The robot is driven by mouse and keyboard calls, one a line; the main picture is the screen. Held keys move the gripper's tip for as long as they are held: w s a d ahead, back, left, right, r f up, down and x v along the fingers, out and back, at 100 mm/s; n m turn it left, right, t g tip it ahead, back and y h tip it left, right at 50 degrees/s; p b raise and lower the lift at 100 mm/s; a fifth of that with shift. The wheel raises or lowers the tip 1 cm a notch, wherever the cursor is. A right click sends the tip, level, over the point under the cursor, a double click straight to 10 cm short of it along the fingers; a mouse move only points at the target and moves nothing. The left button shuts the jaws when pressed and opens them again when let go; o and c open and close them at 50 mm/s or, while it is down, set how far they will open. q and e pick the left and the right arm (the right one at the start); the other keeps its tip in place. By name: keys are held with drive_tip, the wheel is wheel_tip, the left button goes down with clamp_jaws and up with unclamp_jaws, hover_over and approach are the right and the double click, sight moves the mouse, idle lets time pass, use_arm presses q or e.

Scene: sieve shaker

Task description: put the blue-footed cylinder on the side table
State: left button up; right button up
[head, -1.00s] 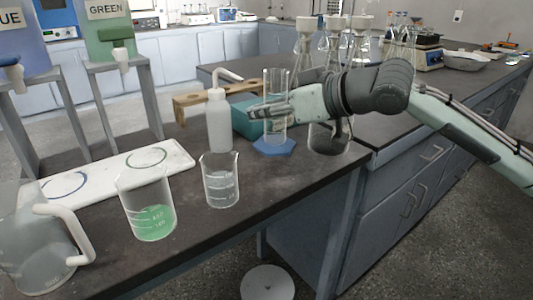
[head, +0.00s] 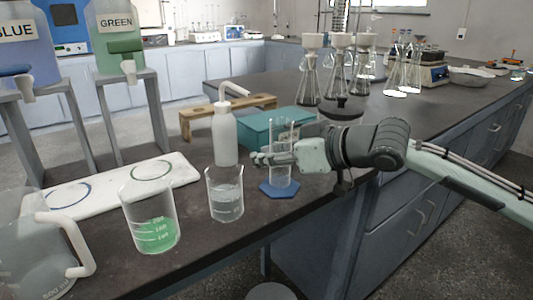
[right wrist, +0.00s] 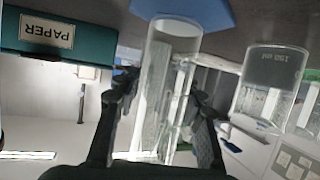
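The blue-footed cylinder (head: 280,140) is clear glass and upright, with its hexagonal blue foot (head: 280,190) low over or on the dark table (head: 245,245); I cannot tell whether the foot touches. My right gripper (head: 275,160) comes in from the right with its fingers around the glass. In the right wrist view the gripper's fingers (right wrist: 163,110) lie on either side of the cylinder (right wrist: 170,60), and the blue foot (right wrist: 190,12) shows at the top. My left gripper is not in view.
A clear beaker (head: 226,200) stands close left of the cylinder, with a white wash bottle (head: 225,140) behind it. A teal box (head: 260,132) is behind. A green-liquid beaker (head: 152,232) and a jug (head: 35,250) stand left. Several flasks (head: 335,75) stand on the right bench.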

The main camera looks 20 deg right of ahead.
drive_tip(key=shift+o, duration=1.1)
drive_tip(key=shift+r, duration=0.15)
drive_tip(key=shift+s+d+r, duration=0.1)
drive_tip(key=shift+s+d, duration=0.1)
drive_tip(key=shift+d, duration=0.05)
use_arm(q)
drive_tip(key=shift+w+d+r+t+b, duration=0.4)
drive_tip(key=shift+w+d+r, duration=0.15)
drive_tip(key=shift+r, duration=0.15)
use_arm(e)
drive_tip(key=v, duration=1.1)
drive_tip(key=shift+s+r, duration=0.15)
